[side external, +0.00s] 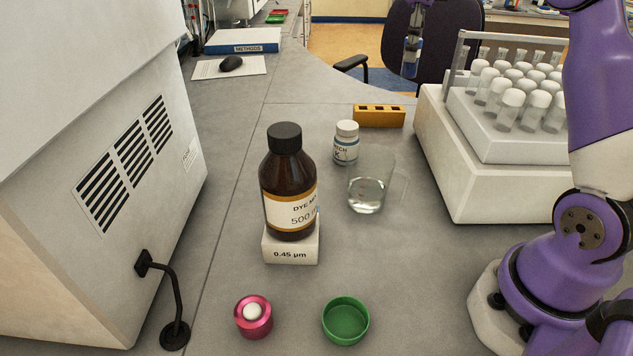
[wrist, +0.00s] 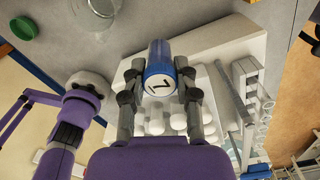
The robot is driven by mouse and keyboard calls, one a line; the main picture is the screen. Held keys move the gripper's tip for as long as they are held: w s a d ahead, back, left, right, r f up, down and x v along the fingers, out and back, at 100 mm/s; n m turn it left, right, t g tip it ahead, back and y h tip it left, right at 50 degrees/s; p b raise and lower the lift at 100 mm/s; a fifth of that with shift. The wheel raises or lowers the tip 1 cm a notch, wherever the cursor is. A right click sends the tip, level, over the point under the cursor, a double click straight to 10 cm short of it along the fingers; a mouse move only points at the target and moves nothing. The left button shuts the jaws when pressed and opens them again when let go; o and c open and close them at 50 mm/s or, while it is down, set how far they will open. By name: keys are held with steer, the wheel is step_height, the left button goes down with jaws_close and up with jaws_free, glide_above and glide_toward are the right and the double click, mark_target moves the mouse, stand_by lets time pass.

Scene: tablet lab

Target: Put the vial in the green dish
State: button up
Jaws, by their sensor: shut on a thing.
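The green dish (side external: 347,321) sits on the bench at the front, and looks empty. It also shows in the wrist view (wrist: 22,27) at the upper left. My gripper is well away from it.
A brown dye bottle (side external: 287,185) stands on a white block (side external: 291,245), with a glass beaker (side external: 369,192) and white jar (side external: 346,143) nearby. A pink dish (side external: 254,316) holds a white piece. A vial rack (side external: 490,190) is at right; an orange rack (side external: 379,115) is behind.

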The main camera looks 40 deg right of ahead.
steer(key=a+n, duration=0.4)
steer(key=a, duration=0.7)
steer(key=n, duration=1.3)
glide_above(345, 324)
step_height(345, 324, down, 20)
steer(key=shift+f, duration=0.25)
steer(key=shift+f, duration=0.15)
steer(key=o, duration=1)
